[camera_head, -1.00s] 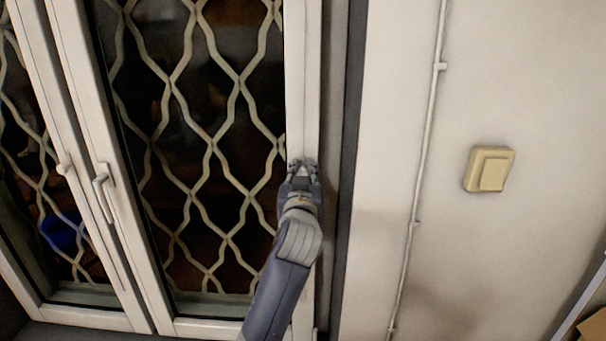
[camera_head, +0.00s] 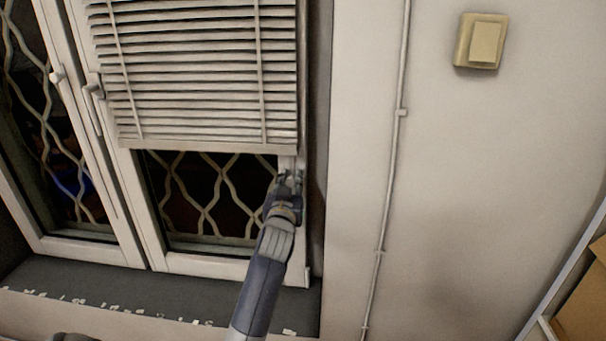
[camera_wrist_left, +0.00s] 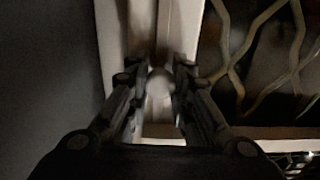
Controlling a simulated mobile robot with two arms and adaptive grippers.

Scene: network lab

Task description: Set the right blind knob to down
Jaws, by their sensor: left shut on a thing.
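The right blind (camera_head: 200,75), a set of pale horizontal slats, hangs over the upper part of the right window pane. Its bottom rail lies a little above my left gripper (camera_head: 288,178). My left gripper is at the right edge of the window frame. In the left wrist view, the fingers (camera_wrist_left: 158,82) are closed around a small round whitish knob (camera_wrist_left: 159,84), in front of the white frame. The knob is mostly hidden by the gripper in the head view. My right gripper is not in view.
A metal lattice (camera_head: 215,195) shows behind the glass below the blind. A window handle (camera_head: 93,105) is on the middle frame. A dark sill (camera_head: 90,285) runs below. A beige switch (camera_head: 481,41) and a thin pipe (camera_head: 390,190) are on the right wall.

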